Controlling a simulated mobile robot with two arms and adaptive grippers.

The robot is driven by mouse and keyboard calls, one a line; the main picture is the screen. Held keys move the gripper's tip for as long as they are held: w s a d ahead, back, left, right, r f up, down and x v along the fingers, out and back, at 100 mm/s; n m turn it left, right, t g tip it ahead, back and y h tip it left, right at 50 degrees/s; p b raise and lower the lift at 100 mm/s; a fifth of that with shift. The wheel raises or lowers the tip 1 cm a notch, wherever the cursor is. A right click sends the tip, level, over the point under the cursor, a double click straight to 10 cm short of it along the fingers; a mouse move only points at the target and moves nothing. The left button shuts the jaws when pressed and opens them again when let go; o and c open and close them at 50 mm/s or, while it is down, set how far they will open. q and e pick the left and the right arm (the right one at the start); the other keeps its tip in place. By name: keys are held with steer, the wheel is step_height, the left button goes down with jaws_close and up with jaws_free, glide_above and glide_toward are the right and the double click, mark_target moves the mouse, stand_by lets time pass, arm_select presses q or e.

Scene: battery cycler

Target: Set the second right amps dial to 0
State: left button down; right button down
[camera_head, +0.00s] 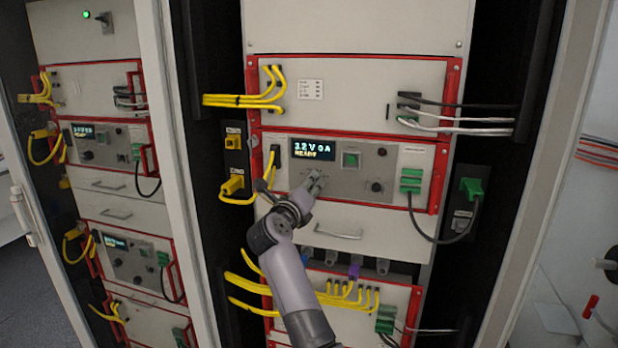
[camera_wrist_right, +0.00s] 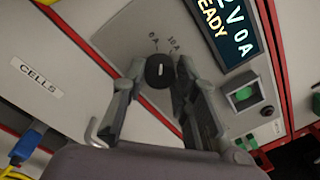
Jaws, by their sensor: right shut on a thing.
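My right gripper (camera_head: 316,180) reaches up to the grey control panel (camera_head: 345,185) of the unit in the right-hand cabinet. In the right wrist view, the gripper (camera_wrist_right: 158,72) is shut on a round black dial (camera_wrist_right: 158,68), one finger on each side. A short white mark shows on the dial's face, and small amp labels are printed beside it. In the head view the fingers hide this dial. The unit's display (camera_head: 312,149) reads 3.2 V 0 A and READY; part of it shows in the wrist view (camera_wrist_right: 225,35). My left gripper is not in view.
Yellow cables (camera_head: 240,190) hang left, green connectors (camera_head: 411,181) stand right. A drawer handle (camera_head: 338,233) is below. Another cabinet (camera_head: 105,190) stands left.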

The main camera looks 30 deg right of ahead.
steer(key=shift+n+p, duration=0.75)
steer(key=shift+n, duration=0.15)
steer(key=shift+f, duration=0.1)
steer(key=c, duration=1.3)
jaws_free()
steer(key=v, duration=0.7)
steer(key=shift+s+a, duration=0.2)
steer(key=shift+a, duration=0.05)
